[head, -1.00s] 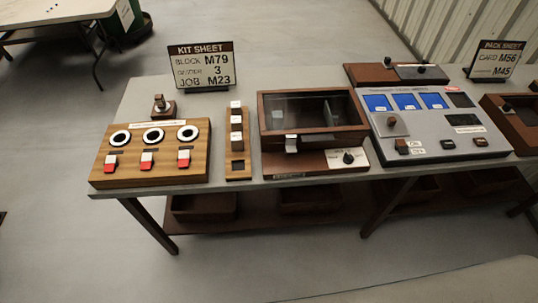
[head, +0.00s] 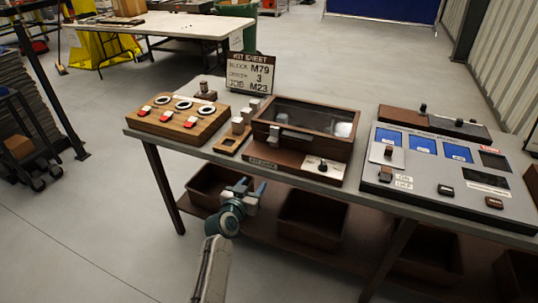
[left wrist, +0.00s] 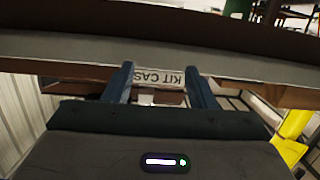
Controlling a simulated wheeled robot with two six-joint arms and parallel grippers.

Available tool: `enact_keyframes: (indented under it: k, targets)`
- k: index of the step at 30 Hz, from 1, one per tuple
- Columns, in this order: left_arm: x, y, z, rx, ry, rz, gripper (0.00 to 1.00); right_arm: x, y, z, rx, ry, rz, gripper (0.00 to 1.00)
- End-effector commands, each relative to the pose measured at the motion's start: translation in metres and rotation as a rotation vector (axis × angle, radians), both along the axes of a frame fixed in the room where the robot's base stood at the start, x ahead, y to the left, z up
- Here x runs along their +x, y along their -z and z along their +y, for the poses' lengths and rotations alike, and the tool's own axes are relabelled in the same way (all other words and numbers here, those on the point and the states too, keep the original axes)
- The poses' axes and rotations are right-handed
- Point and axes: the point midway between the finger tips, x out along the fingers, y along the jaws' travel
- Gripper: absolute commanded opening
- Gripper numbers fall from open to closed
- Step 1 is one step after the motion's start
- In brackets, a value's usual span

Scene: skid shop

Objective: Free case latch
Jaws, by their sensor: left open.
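The kit case (head: 262,107) is a dark brown wooden box with a clear lid, which looks shut, on the grey bench. A pale grey latch block (head: 281,119) sits on its front. A base panel with a black knob (head: 322,165) is in front of the case. My left gripper (head: 252,185) is open and empty, below and in front of the bench edge, apart from the case. In the left wrist view, its two blue fingers (left wrist: 160,88) stand either side of an upside-down KIT CASE label (left wrist: 157,76). The latch is not clear there. My right gripper is not in view.
A wooden panel with red-and-white switches (head: 175,122) and a strip of pale blocks (head: 229,143) stand left of the case. A grey console (head: 450,178) is at right. The kit sheet sign (head: 250,73) stands behind. Brown bins (head: 312,218) sit on the shelf below.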

Motion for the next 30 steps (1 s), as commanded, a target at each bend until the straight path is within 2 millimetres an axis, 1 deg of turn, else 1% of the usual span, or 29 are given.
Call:
enact_keyframes:
  k: [1, 3, 6, 7, 11, 18, 24, 27, 30]
  targets:
    - [0.007, -0.028, -0.004, -0.009, 0.009, -0.067, 0.51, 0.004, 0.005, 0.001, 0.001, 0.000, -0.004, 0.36]
    - [0.010, -0.059, -0.008, -0.013, 0.019, -0.126, 0.51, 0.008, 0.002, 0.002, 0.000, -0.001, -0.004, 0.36]
    - [0.013, -0.084, -0.010, -0.014, 0.027, -0.172, 0.51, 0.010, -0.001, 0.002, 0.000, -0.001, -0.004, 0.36]
    - [0.014, -0.088, -0.011, -0.015, 0.028, -0.179, 0.51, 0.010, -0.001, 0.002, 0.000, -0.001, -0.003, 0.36]
    - [0.026, -0.092, -0.015, -0.016, 0.028, -0.183, 0.51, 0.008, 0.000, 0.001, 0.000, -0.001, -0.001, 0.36]
    - [0.068, -0.092, -0.029, -0.016, 0.029, -0.180, 0.51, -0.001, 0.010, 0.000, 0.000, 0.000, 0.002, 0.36]
    - [0.096, -0.090, -0.038, -0.016, 0.029, -0.180, 0.51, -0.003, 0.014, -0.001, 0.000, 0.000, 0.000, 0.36]
    - [0.106, -0.090, -0.041, -0.015, 0.028, -0.180, 0.51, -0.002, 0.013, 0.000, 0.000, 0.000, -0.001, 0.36]
    - [0.111, -0.089, -0.043, -0.015, 0.028, -0.180, 0.51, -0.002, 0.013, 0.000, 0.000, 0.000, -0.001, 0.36]
